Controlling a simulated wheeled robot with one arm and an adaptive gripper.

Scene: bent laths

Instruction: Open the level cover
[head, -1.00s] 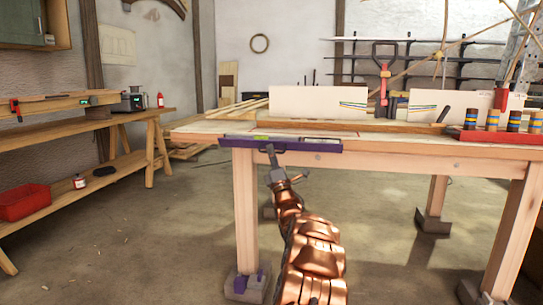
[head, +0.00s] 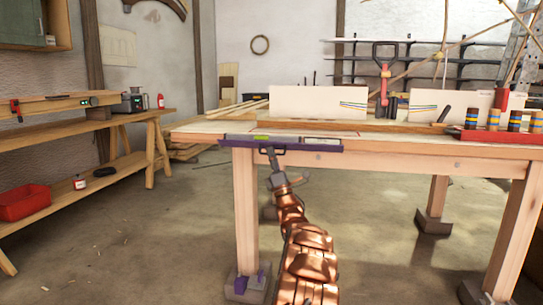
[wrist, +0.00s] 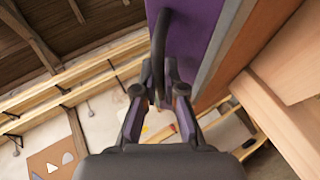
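The level (head: 310,147) is a long purple bar along the front left edge of the workbench, with a green vial showing on top. In the wrist view, its purple face (wrist: 193,30) fills the top middle. A dark curved handle (wrist: 162,30) stands out from that face. My gripper (head: 270,153) is at the handle, below the bar and left of its middle. In the wrist view, the fingers (wrist: 158,72) stand on either side of the handle, close to it. Whether they press on it cannot be told.
The workbench (head: 400,157) carries pale boards (head: 320,101), a red-handled tool (head: 385,72) and a red tray (head: 490,137) with striped cylinders. Its front left leg (head: 246,205) is close to my arm. A lower bench (head: 75,134) with a red bin (head: 24,202) stands left. Open floor lies between.

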